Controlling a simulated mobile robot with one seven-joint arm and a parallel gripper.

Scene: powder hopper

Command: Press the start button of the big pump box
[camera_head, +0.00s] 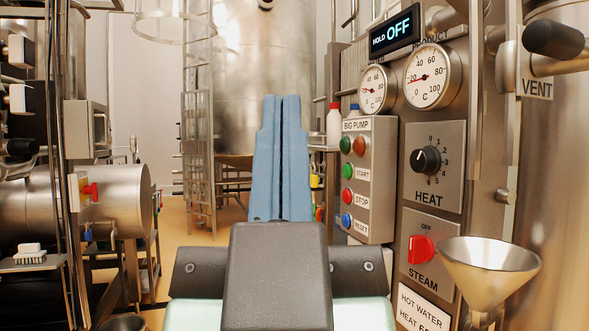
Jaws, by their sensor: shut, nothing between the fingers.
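The big pump box (379,190) is a grey panel right of centre, labelled BIG PUMP. Its green start button (348,171) sits left of the START label. Below it are a red stop button (347,197) and a blue reset button (347,220). A green light (345,145) and an orange-red light (359,146) sit side by side above. My gripper (281,97) has blue fingers pointing up and away in the picture's middle. They are shut and empty. In the picture they stand left of the box, with no visible contact with any button.
Right of the box are a black heat knob (426,160), a red steam knob (421,249) and a metal funnel (489,262). Two gauges and a display (394,33) reading HOLD OFF are above. Bottles (334,125) stand behind the box. A caged ladder (197,130) and tank are behind.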

